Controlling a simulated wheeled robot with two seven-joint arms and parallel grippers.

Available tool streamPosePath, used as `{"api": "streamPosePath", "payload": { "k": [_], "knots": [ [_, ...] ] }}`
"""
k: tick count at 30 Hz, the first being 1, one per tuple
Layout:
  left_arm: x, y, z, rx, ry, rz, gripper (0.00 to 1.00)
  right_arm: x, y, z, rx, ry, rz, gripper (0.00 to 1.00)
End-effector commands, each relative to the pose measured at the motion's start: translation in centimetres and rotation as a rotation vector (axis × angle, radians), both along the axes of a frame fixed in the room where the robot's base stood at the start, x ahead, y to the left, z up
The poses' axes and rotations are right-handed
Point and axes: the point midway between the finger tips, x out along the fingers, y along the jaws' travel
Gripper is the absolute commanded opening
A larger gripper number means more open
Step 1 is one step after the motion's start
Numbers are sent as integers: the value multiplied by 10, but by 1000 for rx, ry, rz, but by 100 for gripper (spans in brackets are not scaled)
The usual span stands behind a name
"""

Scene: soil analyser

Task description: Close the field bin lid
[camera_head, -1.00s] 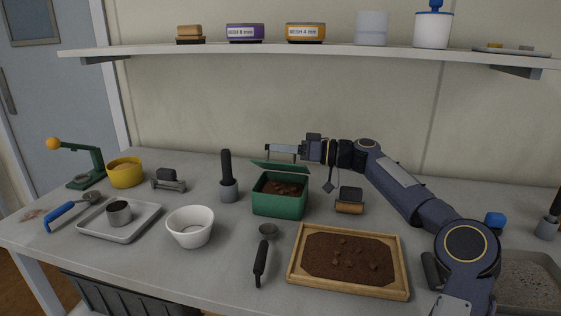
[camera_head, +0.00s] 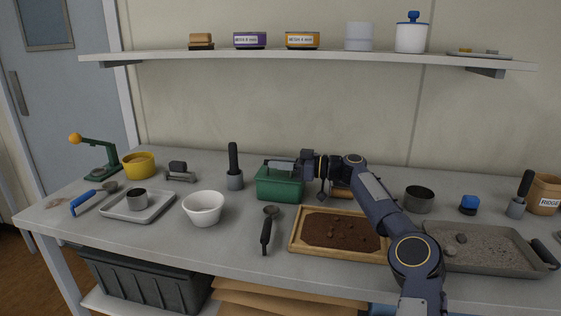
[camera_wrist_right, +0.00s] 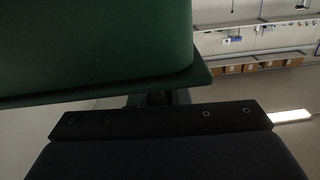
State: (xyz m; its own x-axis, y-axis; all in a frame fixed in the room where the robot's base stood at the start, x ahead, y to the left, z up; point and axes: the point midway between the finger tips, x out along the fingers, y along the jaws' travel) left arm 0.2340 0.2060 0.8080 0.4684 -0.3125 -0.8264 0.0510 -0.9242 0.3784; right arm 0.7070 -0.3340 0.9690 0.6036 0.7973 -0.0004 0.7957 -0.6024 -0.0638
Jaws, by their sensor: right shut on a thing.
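The green field bin (camera_head: 279,189) stands at the middle back of the table. I cannot tell whether the lid is fully seated. My right gripper (camera_head: 281,165) is at the top of the bin, shut on the lid as far as I can see. In the right wrist view, green bin surface (camera_wrist_right: 90,50) fills the upper left, close to the dark gripper body; the fingertips are mostly hidden. My left gripper is not in view.
A wooden soil tray (camera_head: 340,231) lies in front of my right arm. A white bowl (camera_head: 203,208), a trowel-like scoop (camera_head: 267,228) and a dark-handled tool (camera_head: 234,170) stand near the bin. A grey tray (camera_head: 480,250) is at right. A shelf (camera_head: 300,56) runs above.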

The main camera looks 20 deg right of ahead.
Motion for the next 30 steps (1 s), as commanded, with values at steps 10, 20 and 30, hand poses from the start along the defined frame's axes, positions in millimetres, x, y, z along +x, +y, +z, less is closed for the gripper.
{"api": "streamPosePath", "payload": {
  "k": [10,20,30],
  "knots": [
    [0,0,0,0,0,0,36,-1,0,0,0,0,2,38],
    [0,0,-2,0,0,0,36,-11,-14,0,0,0,-1,38],
    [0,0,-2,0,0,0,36,-43,-56,0,1,1,-1,38]
  ]
}}
